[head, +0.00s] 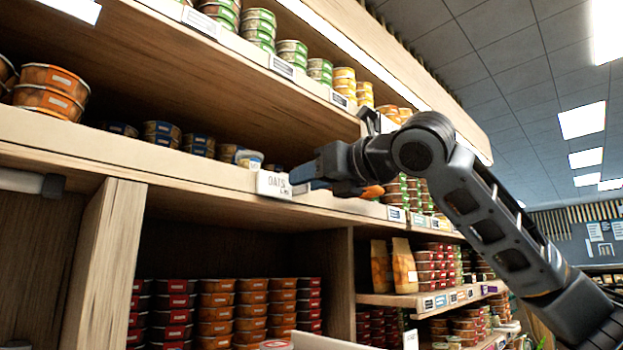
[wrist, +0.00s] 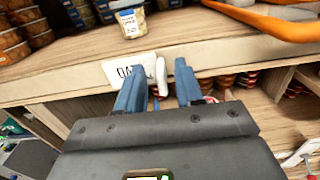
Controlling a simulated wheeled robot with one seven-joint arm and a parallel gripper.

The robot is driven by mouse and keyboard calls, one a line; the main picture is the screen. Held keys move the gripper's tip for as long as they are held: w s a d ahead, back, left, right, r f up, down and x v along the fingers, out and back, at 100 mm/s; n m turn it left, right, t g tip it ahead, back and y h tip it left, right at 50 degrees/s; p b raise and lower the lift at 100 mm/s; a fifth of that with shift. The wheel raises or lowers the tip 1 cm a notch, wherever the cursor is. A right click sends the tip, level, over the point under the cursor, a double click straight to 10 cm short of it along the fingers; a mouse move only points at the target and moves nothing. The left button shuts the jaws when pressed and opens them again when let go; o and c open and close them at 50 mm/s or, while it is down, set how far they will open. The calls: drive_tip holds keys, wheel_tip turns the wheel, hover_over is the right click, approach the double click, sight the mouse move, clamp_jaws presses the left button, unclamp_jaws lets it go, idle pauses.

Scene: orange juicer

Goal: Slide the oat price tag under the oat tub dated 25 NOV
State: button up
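The white oat price tag (head: 273,186), lettered "OATS", stands at the front edge of the middle shelf. It also shows in the wrist view (wrist: 117,73), partly hidden by a finger. A small clear tub with a pale label (head: 249,159) sits just behind the tag on the shelf; it appears above the tag in the wrist view (wrist: 131,23). Its date is too small to read. My gripper (wrist: 158,66) has its blue fingers apart, with the left finger in front of the tag. A narrow white piece shows between the fingers; I cannot tell whether they touch it.
Dark-blue-lidded tubs (head: 162,134) stand left of the clear tub, and orange tubs (head: 50,91) stand farther left. An orange-rimmed object (wrist: 270,20) lies at the right in the wrist view. The upper shelf (head: 225,50) overhangs this space.

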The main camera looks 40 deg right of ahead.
drive_tip(key=s+b, duration=0.1)
drive_tip(key=s, duration=0.6)
drive_tip(key=shift+s+b, duration=0.35)
drive_tip(key=shift+s, duration=0.05)
idle(0.3)
